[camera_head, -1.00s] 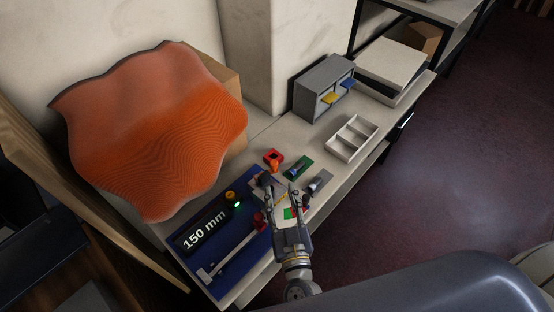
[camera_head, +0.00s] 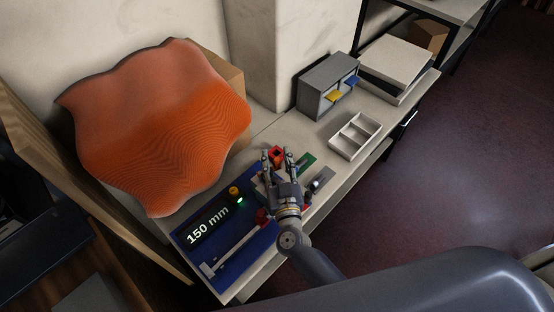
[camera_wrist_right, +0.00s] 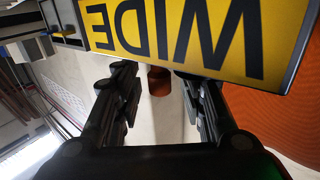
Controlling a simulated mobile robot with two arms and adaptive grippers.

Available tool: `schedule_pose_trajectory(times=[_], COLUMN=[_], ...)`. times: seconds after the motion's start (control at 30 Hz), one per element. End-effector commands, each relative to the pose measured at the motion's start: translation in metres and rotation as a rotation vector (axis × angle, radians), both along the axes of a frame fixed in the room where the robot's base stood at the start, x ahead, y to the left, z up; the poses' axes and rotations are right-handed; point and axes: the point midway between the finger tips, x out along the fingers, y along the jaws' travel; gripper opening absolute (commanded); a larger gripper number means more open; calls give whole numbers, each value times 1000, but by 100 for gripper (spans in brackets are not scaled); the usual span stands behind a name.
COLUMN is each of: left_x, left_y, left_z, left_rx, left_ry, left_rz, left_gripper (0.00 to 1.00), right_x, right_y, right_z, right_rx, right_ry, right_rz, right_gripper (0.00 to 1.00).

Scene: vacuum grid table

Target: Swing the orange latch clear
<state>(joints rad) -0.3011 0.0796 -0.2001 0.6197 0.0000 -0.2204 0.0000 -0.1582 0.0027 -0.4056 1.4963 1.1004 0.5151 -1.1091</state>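A small red and orange piece (camera_head: 277,152), which looks like the orange latch, sits on the bench at the back end of the blue board (camera_head: 239,252). It is partly hidden by my right gripper (camera_head: 277,158), whose fingers are apart in front of it. In the right wrist view a short dark-orange cylinder (camera_wrist_right: 159,82) shows beyond and between the open fingertips (camera_wrist_right: 158,90). Neither finger visibly touches it, and its upper end is hidden by a yellow panel marked WIDE (camera_wrist_right: 185,32). My left gripper is not in view.
A "150 mm" display (camera_head: 208,226) and a slide gauge (camera_head: 232,252) lie on the blue board. A green piece (camera_head: 306,160) lies right of the gripper. Behind are a white divided tray (camera_head: 345,148) and a grey cubby (camera_head: 315,91). A large orange wavy sheet (camera_head: 155,130) stands left.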

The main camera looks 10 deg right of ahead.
Motion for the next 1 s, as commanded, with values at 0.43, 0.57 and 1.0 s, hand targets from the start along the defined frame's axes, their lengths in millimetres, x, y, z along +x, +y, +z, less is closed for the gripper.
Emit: schedule_pose_trajectory(times=[0.43, 0.57, 1.0], left_x=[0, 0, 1], left_y=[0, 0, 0], left_z=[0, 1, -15], left_rx=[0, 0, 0], left_ry=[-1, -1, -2], left_rz=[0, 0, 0], left_gripper=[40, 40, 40], right_x=[0, 0, 17], right_y=[0, 0, 6], right_z=[0, 0, -3], right_rx=[0, -1, -4], right_ry=[1, -1, -6], right_rz=[0, 11, 330], right_gripper=[0, 0, 0])
